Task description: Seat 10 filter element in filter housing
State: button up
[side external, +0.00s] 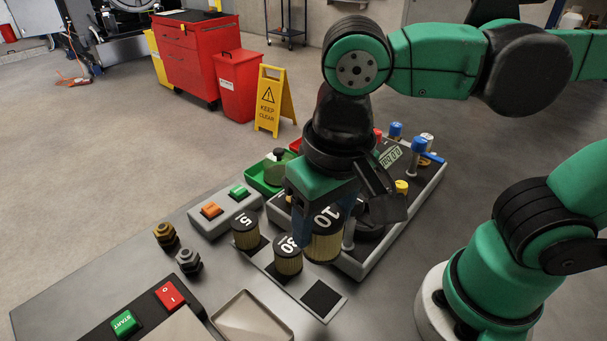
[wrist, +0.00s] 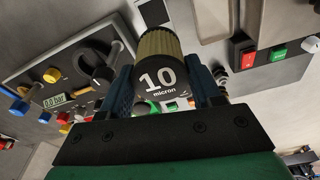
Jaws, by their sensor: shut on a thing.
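My gripper (side external: 325,212) is shut on the 10 filter element (side external: 323,245), a tan pleated cylinder with a black cap marked 10. In the wrist view, the 10 micron cap (wrist: 160,80) shows between the blue fingers (wrist: 161,66). The element looks upright, beside the grey panel; whether its base touches anything is hidden. A dark round fitting (side external: 376,224) on the panel, likely the filter housing, is to the right of the element, partly behind my gripper. It also appears as a dark ring (wrist: 97,60) left of the element in the wrist view.
The 5 filter (side external: 246,235) and 30 filter (side external: 288,258) stand close by on a pale strip with a bare dark square (side external: 321,298). The grey panel (side external: 352,268) carries knobs and blue-topped posts (side external: 418,146). A shallow tray (side external: 252,318) lies in front.

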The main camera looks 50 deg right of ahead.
aim_at(324, 215)
notch_tip(324, 215, up, 7)
notch_tip(324, 215, up, 6)
jog(key=w+d+m, duration=0.2)
jog(key=d+m, duration=0.4)
jog(key=d, duration=0.8)
jog(key=shift+h, duration=0.4)
jog(key=shift+s+a+f, duration=0.1)
jog(key=shift+a+f, duration=0.1)
jog(key=shift+f, duration=4.3)
jog(key=shift+a+f, duration=0.15)
jog(key=shift+f, duration=4.35)
jog(key=shift+f, duration=1.35)
jog(key=o, duration=1.4)
